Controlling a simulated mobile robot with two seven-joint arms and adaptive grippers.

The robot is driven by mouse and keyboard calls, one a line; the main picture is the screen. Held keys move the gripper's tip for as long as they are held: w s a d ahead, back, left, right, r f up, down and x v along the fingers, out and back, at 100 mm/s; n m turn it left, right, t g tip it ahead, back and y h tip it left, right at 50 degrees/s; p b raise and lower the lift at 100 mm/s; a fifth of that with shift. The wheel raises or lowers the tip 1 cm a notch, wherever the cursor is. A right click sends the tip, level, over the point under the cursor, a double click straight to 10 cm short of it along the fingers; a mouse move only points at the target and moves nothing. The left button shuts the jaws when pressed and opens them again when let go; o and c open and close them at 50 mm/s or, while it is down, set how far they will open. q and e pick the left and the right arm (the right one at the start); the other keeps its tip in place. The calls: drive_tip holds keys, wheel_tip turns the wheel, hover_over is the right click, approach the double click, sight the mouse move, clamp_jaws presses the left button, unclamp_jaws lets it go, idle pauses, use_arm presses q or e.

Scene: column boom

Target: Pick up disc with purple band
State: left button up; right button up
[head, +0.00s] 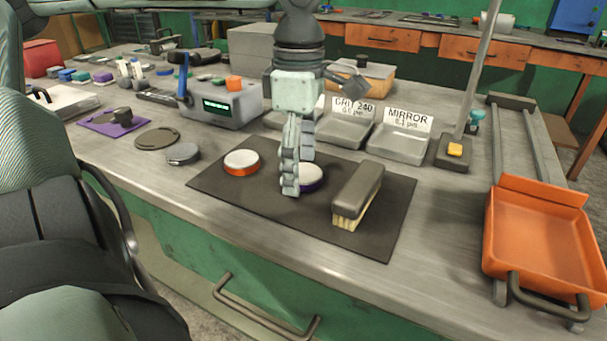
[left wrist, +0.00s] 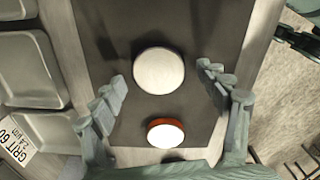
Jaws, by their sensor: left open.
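The disc with the purple band (head: 313,180) lies on the dark mat, white on top, partly hidden behind my left gripper's fingers. In the left wrist view a white disc top (left wrist: 158,70) shows between and beyond the fingertips, its band not visible. My left gripper (head: 298,176) points down at this disc, open, with nothing held. Its spread fingers (left wrist: 163,80) lie on either side of the disc in the left wrist view; I cannot tell whether they touch it. My right gripper is not in view.
An orange-banded white disc (head: 241,162) lies left of the gripper on the mat (head: 270,202). A brush (head: 358,195) lies close on the right. Labelled metal trays (head: 400,141) and a grey device (head: 222,106) stand behind. An orange tray (head: 540,235) is at far right.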

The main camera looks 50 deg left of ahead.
use_arm(q)
drive_tip(key=c, duration=1.6)
